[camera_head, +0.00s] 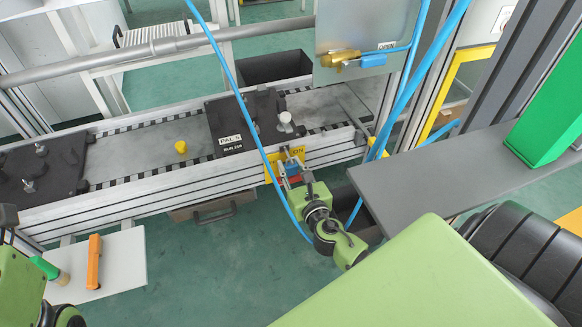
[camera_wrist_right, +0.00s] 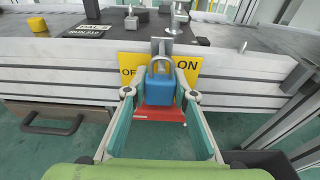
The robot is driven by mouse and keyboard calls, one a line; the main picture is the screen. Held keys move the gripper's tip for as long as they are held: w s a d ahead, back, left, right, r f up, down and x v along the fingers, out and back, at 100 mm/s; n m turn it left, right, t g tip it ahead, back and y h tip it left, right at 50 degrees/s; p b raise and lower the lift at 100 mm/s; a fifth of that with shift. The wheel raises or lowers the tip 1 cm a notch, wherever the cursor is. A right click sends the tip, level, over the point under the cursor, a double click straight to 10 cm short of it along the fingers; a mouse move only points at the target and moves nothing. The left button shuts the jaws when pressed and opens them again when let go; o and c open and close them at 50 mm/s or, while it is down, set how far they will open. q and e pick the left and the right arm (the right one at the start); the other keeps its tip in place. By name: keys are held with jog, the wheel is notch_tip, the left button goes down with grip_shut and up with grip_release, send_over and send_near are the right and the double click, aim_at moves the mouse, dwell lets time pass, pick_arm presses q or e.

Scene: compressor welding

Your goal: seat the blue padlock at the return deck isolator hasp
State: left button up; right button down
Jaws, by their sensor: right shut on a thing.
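The blue padlock (camera_wrist_right: 160,90) is held upright between the fingers of my right gripper (camera_wrist_right: 160,95), its grey shackle pointing up. In the head view my right gripper (camera_head: 292,178) is at the front side of the conveyor. The isolator's yellow plate (camera_wrist_right: 191,68), lettered OFF and ON, is behind the padlock; it also shows in the head view (camera_head: 297,154). A grey metal hasp piece (camera_wrist_right: 162,46) stands just above and behind the shackle. I cannot tell whether the shackle passes through it. A red part (camera_wrist_right: 159,114) shows just below the padlock.
The conveyor (camera_head: 165,140) carries a dark pallet fixture (camera_head: 228,128) and a yellow knob (camera_head: 181,147). A grey shelf (camera_head: 440,175) lies right of my right arm. Blue hoses (camera_head: 245,100) hang across the view. A drawer handle (camera_wrist_right: 52,123) sits low at left.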

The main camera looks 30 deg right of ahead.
jog(key=shift+w+r, duration=0.1)
jog(key=shift+r, duration=0.1)
jog(key=c, duration=1.6)
grip_release()
jog(key=shift+f, duration=0.1)
jog(key=shift+s+a, duration=0.1)
jog(key=shift+s, duration=0.5)
jog(key=v, duration=1.1)
